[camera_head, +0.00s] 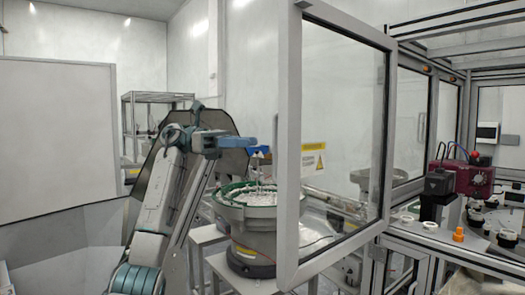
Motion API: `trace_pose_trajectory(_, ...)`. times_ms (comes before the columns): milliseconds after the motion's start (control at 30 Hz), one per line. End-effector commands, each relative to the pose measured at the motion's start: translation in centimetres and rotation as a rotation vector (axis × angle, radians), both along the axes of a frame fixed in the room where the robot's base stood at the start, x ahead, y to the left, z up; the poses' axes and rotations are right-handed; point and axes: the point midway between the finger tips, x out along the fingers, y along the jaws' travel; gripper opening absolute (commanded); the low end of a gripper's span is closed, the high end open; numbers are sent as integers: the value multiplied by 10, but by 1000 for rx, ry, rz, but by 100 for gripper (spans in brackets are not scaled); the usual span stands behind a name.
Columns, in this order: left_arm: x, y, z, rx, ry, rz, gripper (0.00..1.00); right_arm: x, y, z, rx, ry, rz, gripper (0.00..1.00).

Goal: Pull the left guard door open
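The left guard door (289,150) is a large clear panel in a grey metal frame. It stands swung out from the machine, with its near upright toward me and its far upright by the machine frame. My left gripper (262,150), with blue parts at its end, is just left of the near upright, at about mid-height. I cannot tell if it touches the door, and its finger opening is too small to make out. No handle is clearly visible at the near upright. My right gripper is out of view.
A round bowl feeder (248,218) with a green rim stands on a white table below my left gripper. The machine's worktop (440,238) on the right holds a dark red unit (462,178) and an orange part (458,234). A pale panel (58,135) stands at the left.

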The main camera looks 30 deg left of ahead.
Motion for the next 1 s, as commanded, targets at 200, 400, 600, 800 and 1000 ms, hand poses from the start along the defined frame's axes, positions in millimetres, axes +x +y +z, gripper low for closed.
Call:
trace_pose_trajectory(200, -5, 25, 0, 0, -1, 0, 29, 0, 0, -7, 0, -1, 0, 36)
trace_pose_trajectory(400, -6, 29, 0, 1, -1, 0, 29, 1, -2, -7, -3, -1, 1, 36)
trace_pose_trajectory(600, -6, 29, 0, 1, -1, 0, 29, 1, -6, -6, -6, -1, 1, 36)
trace_pose_trajectory(800, -6, 28, 0, 0, 0, 0, 29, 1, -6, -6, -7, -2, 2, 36)
trace_pose_trajectory(1000, 24, 20, -29, -115, 94, -12, 29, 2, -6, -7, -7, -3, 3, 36)
